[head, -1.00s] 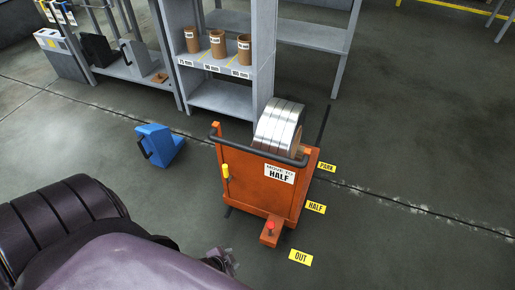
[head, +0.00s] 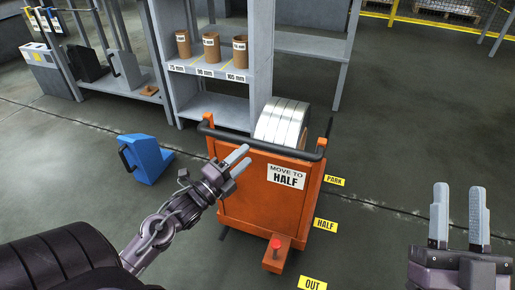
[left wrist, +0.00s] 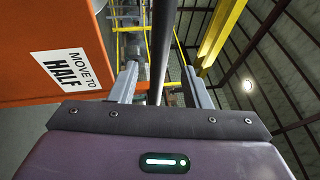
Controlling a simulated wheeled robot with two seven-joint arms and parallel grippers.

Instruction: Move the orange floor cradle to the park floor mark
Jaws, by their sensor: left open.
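The orange floor cradle (head: 255,205) carries shiny steel coils (head: 284,122) and a "MOVE TO HALF" sign (head: 287,177). A dark push bar (head: 262,146) runs along its top. Its front is near the HALF label (head: 326,225); the PARK floor mark label (head: 334,181) lies farther back. My left gripper (head: 239,161) is open in front of the cradle's upper left face, just below the bar. In the left wrist view a dark bar (left wrist: 160,45) shows between the open fingers; I cannot tell whether it touches. My right gripper (head: 460,218) is open and empty at the right.
The OUT label (head: 312,283) is nearest me. A red button (head: 276,244) sits on the cradle's front foot. A blue block with a handle (head: 147,158) stands on the floor at left. A grey shelf with brown tubes (head: 212,48) stands behind.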

